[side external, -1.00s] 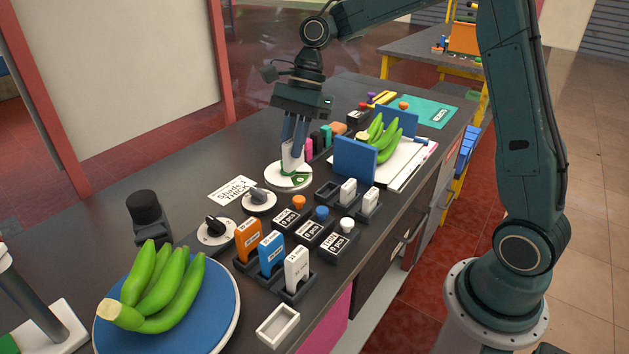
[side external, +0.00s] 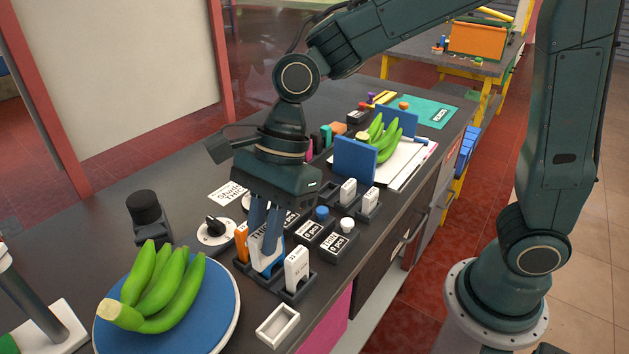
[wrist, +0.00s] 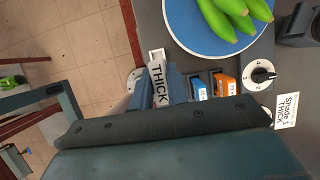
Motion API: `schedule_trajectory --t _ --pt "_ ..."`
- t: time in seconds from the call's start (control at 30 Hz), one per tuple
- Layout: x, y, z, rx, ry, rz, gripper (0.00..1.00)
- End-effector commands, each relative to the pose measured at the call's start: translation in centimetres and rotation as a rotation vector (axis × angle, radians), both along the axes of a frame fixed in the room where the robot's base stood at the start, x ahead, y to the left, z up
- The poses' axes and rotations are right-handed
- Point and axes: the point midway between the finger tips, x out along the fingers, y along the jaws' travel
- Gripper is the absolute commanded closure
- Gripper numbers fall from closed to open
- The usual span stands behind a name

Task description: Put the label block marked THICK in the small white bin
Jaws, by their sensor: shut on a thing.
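My gripper (side external: 264,245) is shut on the label block marked THICK, whose dark lettering on a pale face reads clearly in the wrist view (wrist: 160,86). The small white bin (side external: 277,326) stands empty near the table's front edge, nearer the camera than my gripper. A white rim, apparently the bin (wrist: 156,55), shows just beyond the held block in the wrist view.
Upright orange (side external: 241,242) and white (side external: 298,268) blocks stand in dark holders close to my fingers; a blue block (wrist: 198,88) is between them. A blue plate (side external: 215,307) with green bananas (side external: 160,285) is left of the bin. A dial (side external: 214,229) is behind.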

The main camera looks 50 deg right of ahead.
Motion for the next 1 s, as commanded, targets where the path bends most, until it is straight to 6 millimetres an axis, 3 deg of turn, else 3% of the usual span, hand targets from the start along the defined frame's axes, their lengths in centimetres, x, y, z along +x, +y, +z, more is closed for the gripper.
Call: schedule_trajectory --t 0.2,0.6,1.0 --pt "-2.1 1.5 -0.4 -0.001 -0.003 0.005 1.0" --pt "-1.9 1.4 -6.4 -0.001 -0.001 0.003 1.0" --pt "-1.8 1.4 -7.3 0.0 -0.005 0.003 1.0"
